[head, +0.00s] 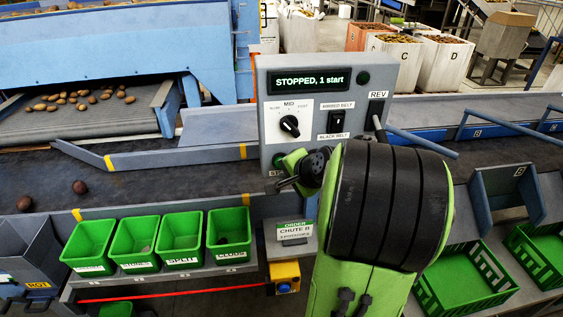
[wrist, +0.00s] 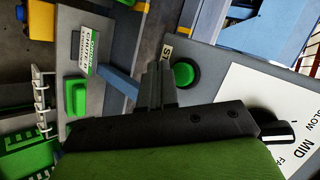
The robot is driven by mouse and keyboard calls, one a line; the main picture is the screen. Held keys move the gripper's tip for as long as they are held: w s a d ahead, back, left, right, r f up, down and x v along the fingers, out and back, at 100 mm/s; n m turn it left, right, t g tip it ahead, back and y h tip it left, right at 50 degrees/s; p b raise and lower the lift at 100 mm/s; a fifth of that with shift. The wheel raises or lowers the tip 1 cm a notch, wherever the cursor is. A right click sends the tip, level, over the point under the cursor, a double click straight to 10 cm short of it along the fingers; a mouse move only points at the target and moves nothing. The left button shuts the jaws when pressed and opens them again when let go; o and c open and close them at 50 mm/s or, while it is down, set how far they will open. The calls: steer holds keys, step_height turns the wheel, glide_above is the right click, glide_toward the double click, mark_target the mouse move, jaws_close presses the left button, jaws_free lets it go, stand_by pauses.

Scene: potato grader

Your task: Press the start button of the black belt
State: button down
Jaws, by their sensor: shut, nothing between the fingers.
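The grey control panel (head: 262,105) stands in the middle of the head view; its display (head: 308,82) reads "STOPPED, 1 start". The green round start button (wrist: 183,74) sits in a dark ring on the panel in the wrist view, beside a label partly reading "ST". In the wrist view my fingertips (wrist: 160,68) are just left of the button; contact cannot be told. The black belt (head: 150,192) runs left of the panel.
A speed knob (head: 290,126), a ribbed/black belt switch (head: 337,122) and a REV lever (head: 376,110) are close by on the panel. An order sign (head: 295,230) and a yellow box (head: 285,274) are below. Green bins (head: 183,243) line the front left.

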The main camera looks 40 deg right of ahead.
steer(key=shift+w+d, duration=0.3)
steer(key=shift+w, duration=0.2)
stand_by(1.7)
steer(key=shift+w+d, duration=0.25)
steer(key=shift+w, duration=0.1)
steer(key=shift+w+d+p, duration=0.3)
steer(key=shift+w+p, duration=0.05)
steer(key=shift+w, duration=0.05)
stand_by(0.6)
stand_by(0.4)
steer(key=shift+s+a+b, duration=0.3)
steer(key=shift+s+a, duration=0.2)
steer(key=shift+s, duration=0.25)
